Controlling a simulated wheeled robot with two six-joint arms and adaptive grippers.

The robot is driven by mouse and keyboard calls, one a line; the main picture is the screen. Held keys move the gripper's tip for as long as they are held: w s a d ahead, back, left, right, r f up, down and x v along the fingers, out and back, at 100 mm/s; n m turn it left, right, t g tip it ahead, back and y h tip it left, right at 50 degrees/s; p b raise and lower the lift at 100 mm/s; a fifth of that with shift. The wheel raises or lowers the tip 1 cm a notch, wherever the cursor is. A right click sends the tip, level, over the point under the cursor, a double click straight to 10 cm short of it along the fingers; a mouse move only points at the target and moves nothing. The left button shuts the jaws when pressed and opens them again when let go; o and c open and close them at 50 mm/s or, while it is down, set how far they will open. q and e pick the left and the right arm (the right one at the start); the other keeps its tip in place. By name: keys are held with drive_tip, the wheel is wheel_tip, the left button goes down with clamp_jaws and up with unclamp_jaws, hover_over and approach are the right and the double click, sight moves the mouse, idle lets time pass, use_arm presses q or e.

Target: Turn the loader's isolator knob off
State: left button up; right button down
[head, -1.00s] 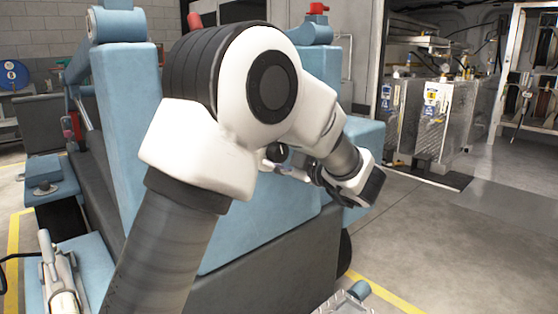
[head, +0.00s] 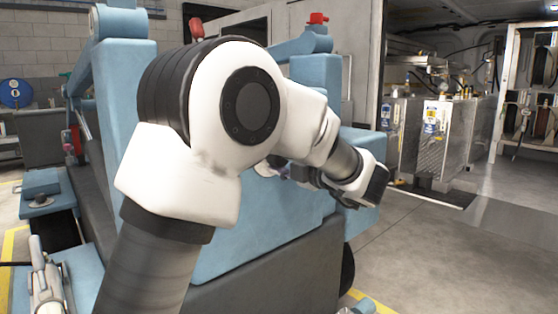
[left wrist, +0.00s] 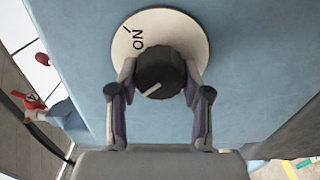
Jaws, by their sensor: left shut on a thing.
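The isolator knob (left wrist: 160,72) is dark and round, with a white pointer line on its face. It sits on a pale round plate (left wrist: 192,32) marked ON, with a tick beside the word, on the loader's blue panel (left wrist: 85,50). The knob's line points down and left in the left wrist view, away from the ON mark. My left gripper (left wrist: 160,76) is shut on the knob, one finger on each side. In the head view the gripper is small, against the blue loader (head: 265,215), and my arm partly covers it. The knob is not clear there. My right gripper is not in view.
Metal cabinets (head: 440,130) and an open rack of reels (head: 538,100) stand at the right. Grey floor (head: 450,250) between them and the loader is clear. A red-topped fitting (head: 318,18) sits on the loader's upper arm.

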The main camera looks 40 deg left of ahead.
use_arm(q)
drive_tip(key=o, duration=1.2)
drive_tip(key=shift+c, duration=0.2)
drive_tip(key=s+d, duration=0.1)
drive_tip(key=d, duration=1.1)
